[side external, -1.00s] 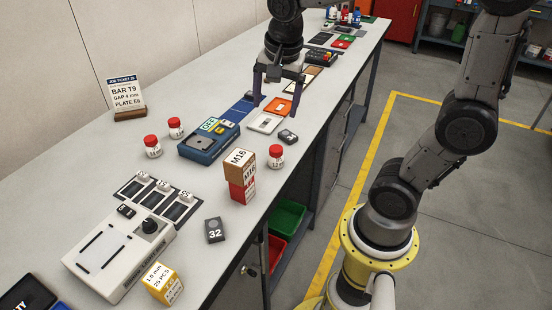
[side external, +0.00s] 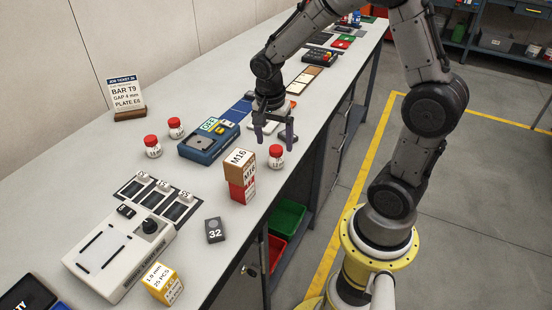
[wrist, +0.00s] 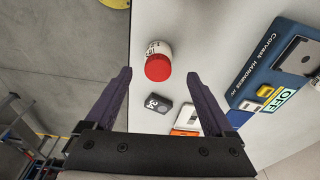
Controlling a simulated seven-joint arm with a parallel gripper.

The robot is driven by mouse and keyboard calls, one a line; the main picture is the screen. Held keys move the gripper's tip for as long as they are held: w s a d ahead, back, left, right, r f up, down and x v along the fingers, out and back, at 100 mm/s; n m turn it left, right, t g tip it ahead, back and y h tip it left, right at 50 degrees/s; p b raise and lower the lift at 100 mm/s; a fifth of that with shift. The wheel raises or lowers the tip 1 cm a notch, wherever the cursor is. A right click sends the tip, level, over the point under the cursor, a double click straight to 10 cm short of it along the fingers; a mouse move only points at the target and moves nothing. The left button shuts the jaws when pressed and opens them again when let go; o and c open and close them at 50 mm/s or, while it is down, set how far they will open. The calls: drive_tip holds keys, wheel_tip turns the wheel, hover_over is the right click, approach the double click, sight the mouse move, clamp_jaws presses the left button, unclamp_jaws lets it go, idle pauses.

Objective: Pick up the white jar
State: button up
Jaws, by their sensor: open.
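A white jar with a red lid (side external: 276,160) stands upright on the bench near its front edge. In the wrist view the jar (wrist: 158,48) shows lid-first, in line with the gap between the fingers and beyond their tips. My gripper (side external: 275,144) is open and empty, with its two dark purple fingers pointing down just above and behind the jar. It also shows in the wrist view (wrist: 159,73). Two similar white jars with red lids, a nearer one (side external: 154,152) and a farther one (side external: 176,132), stand to the left on the bench.
Stacked M16 boxes (side external: 240,175) stand close to the jar's left. A dark block marked 34 (wrist: 157,103) lies near the jar. A blue device (side external: 209,138) sits left of my gripper. The bench's front edge is just right of the jar.

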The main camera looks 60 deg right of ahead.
sight(276, 149)
drive_tip(key=f, duration=0.5)
drive_tip(key=shift+s+d, duration=0.1)
drive_tip(key=shift+d, duration=0.2)
clamp_jaws()
